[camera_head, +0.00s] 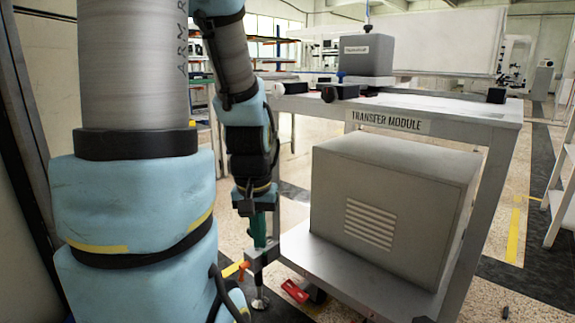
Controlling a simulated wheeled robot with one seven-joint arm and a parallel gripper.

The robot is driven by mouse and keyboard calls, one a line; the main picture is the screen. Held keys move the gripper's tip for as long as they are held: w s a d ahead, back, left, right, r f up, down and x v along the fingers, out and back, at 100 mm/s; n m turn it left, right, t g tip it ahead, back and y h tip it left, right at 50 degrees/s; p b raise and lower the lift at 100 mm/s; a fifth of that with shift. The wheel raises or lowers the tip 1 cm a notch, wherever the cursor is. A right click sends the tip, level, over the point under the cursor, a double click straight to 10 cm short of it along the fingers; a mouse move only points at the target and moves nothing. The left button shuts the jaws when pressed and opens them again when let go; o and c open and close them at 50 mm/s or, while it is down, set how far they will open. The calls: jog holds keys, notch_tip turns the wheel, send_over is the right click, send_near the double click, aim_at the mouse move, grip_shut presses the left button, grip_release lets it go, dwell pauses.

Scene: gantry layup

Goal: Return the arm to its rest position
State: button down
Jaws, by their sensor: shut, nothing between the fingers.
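My arm fills the left of the head view, a large blue-and-grey link close to the camera. Its farther links hang down in front of the left end of the transfer module bench (494,113). My gripper (259,241) is at the lower end, pointing down beside the bench's lower left corner. It is shut and empty. Its fingertips are small and hard to make out against the bench frame. I cannot tell whether it touches the frame.
A grey vented cabinet (385,190) stands on the bench's lower shelf (350,283). A grey box unit (367,54) sits on top. A red pedal-like part (295,291) is near the lower left corner. Speckled floor (497,215) is open to the right.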

notch_tip(320, 180, up, 39)
jog(key=p, duration=3.8)
jog(key=shift+s+a, duration=0.35)
jog(key=shift+a, duration=0.1)
